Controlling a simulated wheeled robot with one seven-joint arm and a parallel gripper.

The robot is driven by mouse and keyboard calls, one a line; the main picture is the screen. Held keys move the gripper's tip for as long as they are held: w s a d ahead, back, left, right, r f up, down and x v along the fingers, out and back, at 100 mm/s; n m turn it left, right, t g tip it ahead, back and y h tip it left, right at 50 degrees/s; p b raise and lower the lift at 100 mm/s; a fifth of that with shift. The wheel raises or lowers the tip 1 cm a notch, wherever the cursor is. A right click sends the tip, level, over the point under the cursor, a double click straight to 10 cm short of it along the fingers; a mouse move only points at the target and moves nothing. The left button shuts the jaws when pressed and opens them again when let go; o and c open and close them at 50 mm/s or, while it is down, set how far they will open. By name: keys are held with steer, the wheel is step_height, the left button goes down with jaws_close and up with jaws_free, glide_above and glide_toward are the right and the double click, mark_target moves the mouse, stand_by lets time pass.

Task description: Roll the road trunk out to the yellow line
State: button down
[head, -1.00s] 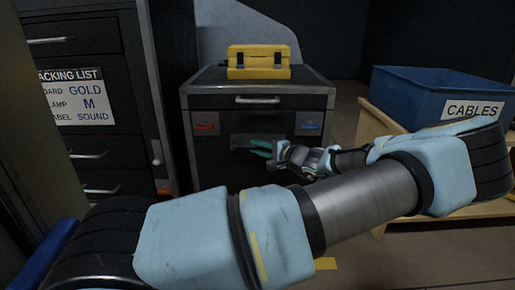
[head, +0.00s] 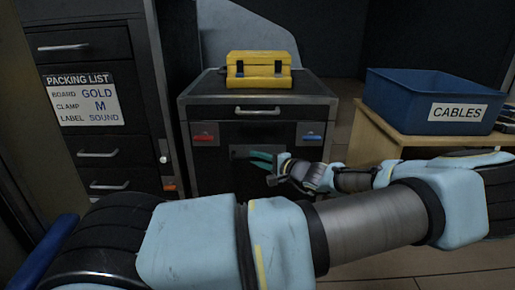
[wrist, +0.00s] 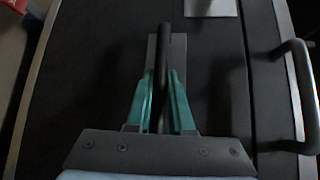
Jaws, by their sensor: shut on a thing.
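The road trunk (head: 220,172) is a dark box with metal edges, standing upright ahead of me in the head view. It has a top drawer with a silver handle, plus a red and a blue latch on its front. My gripper (head: 264,160) is at the recessed plate in the middle of the trunk's front. In the wrist view its teal fingers (wrist: 161,105) are shut on a dark bar handle (wrist: 164,60), one on each side. The yellow line does not show now. My arm covers much of the floor in front of the trunk.
A yellow case (head: 258,70) rests on top of the trunk. A dark drawer cabinet (head: 92,50) with a packing list (head: 85,100) stands close on the left. On the right, a blue CABLES bin (head: 400,97) sits on a wooden bench (head: 375,140). Some floor is clear between trunk and bench.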

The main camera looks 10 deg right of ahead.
steer(key=s+a+p, duration=0.2)
steer(key=s+p, duration=0.5)
steer(key=s, duration=0.9)
steer(key=shift+s, duration=0.35)
steer(key=c, duration=0.8)
jaws_free()
steer(key=p+v, duration=0.2)
steer(key=v, duration=0.8)
steer(key=shift+s+d+r, duration=0.1)
steer(key=shift+s+d, duration=0.1)
steer(key=shift+s, duration=0.1)
